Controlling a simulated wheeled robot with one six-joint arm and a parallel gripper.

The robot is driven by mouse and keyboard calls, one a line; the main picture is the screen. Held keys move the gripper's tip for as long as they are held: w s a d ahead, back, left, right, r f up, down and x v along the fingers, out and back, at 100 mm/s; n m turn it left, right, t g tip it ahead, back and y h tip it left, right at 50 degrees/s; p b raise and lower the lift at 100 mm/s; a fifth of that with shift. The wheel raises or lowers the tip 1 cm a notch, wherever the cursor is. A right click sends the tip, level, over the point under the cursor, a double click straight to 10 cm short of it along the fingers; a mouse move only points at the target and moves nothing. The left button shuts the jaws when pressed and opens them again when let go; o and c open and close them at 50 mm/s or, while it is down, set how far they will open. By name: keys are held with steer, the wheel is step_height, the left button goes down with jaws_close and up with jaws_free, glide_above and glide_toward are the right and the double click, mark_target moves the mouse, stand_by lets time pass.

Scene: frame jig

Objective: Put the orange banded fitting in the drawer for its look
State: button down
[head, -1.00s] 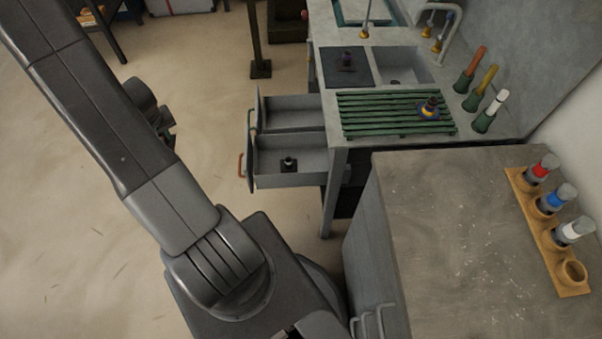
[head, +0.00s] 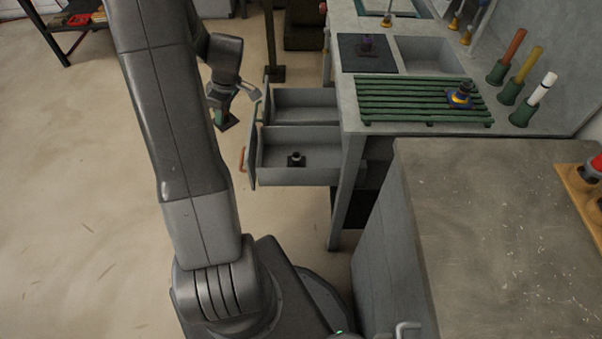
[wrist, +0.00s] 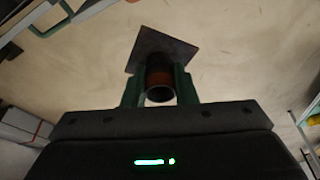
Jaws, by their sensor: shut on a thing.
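My gripper (head: 224,111) hangs over the floor, just left of the open drawers. It is shut on a dark fitting with an orange band (wrist: 160,78). Its square base plate (wrist: 162,46) points away from the wrist and also shows below the jaws in the head view (head: 228,124). Two drawers stand open from the bench: a far drawer (head: 305,117), whose visible inside looks empty, and a near drawer (head: 320,177) with a red-orange handle (head: 243,160). A dark fitting (head: 296,159) stands upright in the near drawer.
A purple fitting (head: 366,44) stands on a dark mat. Several coloured-handled tools stand at right. A grey cabinet (head: 490,220) is in front. The floor at left is clear.

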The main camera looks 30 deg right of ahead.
mark_target(272, 165)
steer(key=s+d+f+n+g+y+b, duration=0.1)
steer(key=s+d+n+b, duration=0.2)
steer(key=d+n+b, duration=0.3)
steer(key=s+d+f+n+g+b, duration=0.1)
steer(key=s+d+f+n+b, duration=0.15)
steer(key=s+d+b, duration=0.4)
steer(key=shift+n, duration=0.45)
steer(key=d+b+x, duration=0.1)
steer(key=b+x, duration=0.1)
steer(key=x, duration=0.3)
steer(key=w+d+b+x, duration=0.1)
steer(key=b+x, duration=0.1)
steer(key=x, duration=0.4)
steer(key=w+d+b+x, duration=0.1)
steer(key=b+x, duration=0.2)
steer(key=x, duration=0.2)
steer(key=shift+w+a+f, duration=0.15)
steer(key=shift+f, duration=0.6)
steer(key=shift+f, duration=0.1)
steer(key=c, duration=1.2)
jaws_free()
steer(key=shift+o, duration=0.2)
steer(key=p+v, duration=0.4)
steer(key=v, duration=0.8)
steer(key=shift+w, duration=0.2)
